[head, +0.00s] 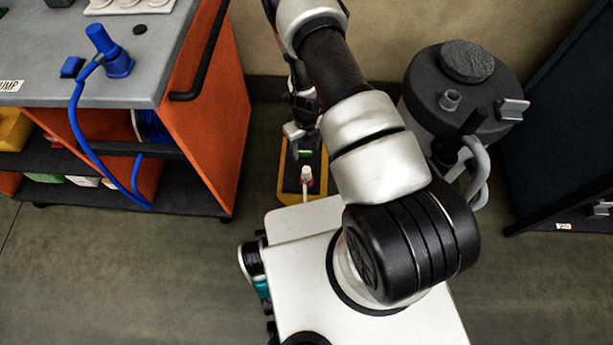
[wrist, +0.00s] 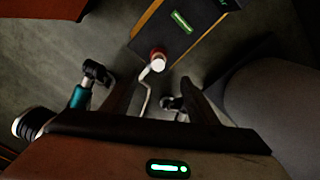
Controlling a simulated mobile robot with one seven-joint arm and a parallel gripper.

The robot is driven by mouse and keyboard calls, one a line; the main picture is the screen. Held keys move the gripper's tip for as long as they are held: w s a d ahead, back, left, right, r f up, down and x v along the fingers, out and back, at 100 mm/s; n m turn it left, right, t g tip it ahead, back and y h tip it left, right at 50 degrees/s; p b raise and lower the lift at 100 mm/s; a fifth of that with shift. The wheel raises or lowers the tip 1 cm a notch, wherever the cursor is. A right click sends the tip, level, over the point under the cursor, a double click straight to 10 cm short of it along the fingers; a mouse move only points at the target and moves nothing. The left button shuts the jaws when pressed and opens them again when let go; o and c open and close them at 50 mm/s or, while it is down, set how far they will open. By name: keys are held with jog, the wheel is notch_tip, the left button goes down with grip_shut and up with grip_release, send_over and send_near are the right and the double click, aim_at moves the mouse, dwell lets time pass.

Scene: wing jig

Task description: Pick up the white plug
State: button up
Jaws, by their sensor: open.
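The white plug (head: 306,173), with a red part at it, shows in the head view over a dark box with yellow edges (head: 290,190). In the wrist view the white plug (wrist: 158,62) is a pale round end beside a red collar, with a thin white cable curving down from it. My gripper (wrist: 161,84) is open and empty. Its dark fingers lie to either side below the plug in the wrist view, with the plug apart from them. In the head view my gripper (head: 300,132) is small and partly hidden by my arm, just above the plug in the picture.
An orange cart (head: 205,120) with a grey top, a blue plug (head: 112,58) and a blue cable stands at the left. A grey drum with a black lid (head: 465,90) stands close by at the right. A dark panel stands far right. Grey floor is open between.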

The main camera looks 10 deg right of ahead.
aim_at(306, 169)
notch_tip(306, 169, down, 11)
jog(key=shift+r+b, duration=0.2)
jog(key=shift+b, duration=0.9)
jog(key=shift+s+f+b, duration=0.2)
jog(key=shift+f+b, duration=0.15)
jog(key=shift+f, duration=1)
jog(key=shift+s+f+b, duration=0.2)
jog(key=shift+f+b, duration=0.15)
jog(key=shift+f, duration=0.95)
jog(key=shift+c, duration=0.5)
jog(key=c, duration=1)
